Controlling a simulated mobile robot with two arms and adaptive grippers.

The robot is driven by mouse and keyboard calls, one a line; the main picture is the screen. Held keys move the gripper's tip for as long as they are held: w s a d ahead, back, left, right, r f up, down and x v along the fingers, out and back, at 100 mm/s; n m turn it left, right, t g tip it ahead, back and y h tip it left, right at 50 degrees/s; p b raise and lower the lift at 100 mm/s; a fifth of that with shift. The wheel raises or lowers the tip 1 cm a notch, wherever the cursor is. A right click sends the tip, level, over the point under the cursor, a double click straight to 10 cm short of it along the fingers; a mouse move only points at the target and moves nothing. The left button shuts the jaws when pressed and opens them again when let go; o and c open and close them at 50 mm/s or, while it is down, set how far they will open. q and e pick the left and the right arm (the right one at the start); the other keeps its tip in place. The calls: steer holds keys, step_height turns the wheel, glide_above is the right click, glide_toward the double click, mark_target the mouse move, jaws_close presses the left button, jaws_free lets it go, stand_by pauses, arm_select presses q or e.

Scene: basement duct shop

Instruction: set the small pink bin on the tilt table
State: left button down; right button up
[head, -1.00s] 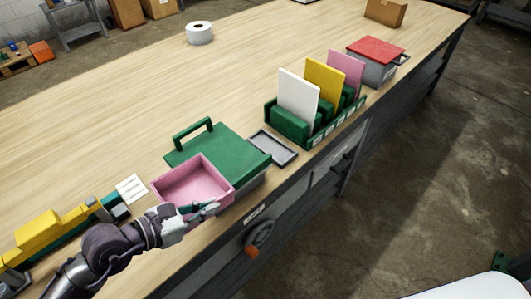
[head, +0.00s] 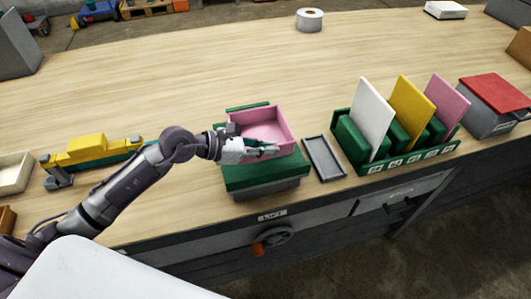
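The small pink bin (head: 284,124) is open-topped and looks empty. My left gripper (head: 268,151) is at its near wall, with its fingers closed on that wall; the fingers partly cover it. The tilt table (head: 265,178) has a green top on a grey base. The bin overlaps the rear part of the green top in the head view and hides much of it. A green bar (head: 247,106) shows behind the bin. I cannot tell whether the bin touches the top or hangs just above it. My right gripper is out of view.
A grey tray (head: 324,158) lies right of the tilt table. Beyond it stand a green rack (head: 430,154) with white, yellow and pink panels, and a red-lidded box (head: 494,92). A yellow-and-green tool (head: 90,150) is at left. The bench behind is mostly clear.

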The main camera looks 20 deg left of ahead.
mark_target(260, 133)
arm_select(q)
steer(key=shift+w+a+f, duration=0.35)
steer(key=shift+w+f, duration=0.05)
steer(key=shift+w, duration=0.3)
steer(key=shift+w+a+f, duration=0.25)
steer(key=shift+w+f, duration=0.15)
steer(key=shift+f, duration=0.05)
step_height(260, 133, down, 3)
steer(key=shift+f+p, duration=0.15)
steer(key=shift+p, duration=0.25)
steer(key=shift+f, duration=0.25)
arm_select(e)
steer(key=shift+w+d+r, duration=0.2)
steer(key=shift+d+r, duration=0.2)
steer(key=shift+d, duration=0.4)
arm_select(q)
steer(key=shift+f, duration=0.2)
steer(key=c, duration=1.3)
jaws_free()
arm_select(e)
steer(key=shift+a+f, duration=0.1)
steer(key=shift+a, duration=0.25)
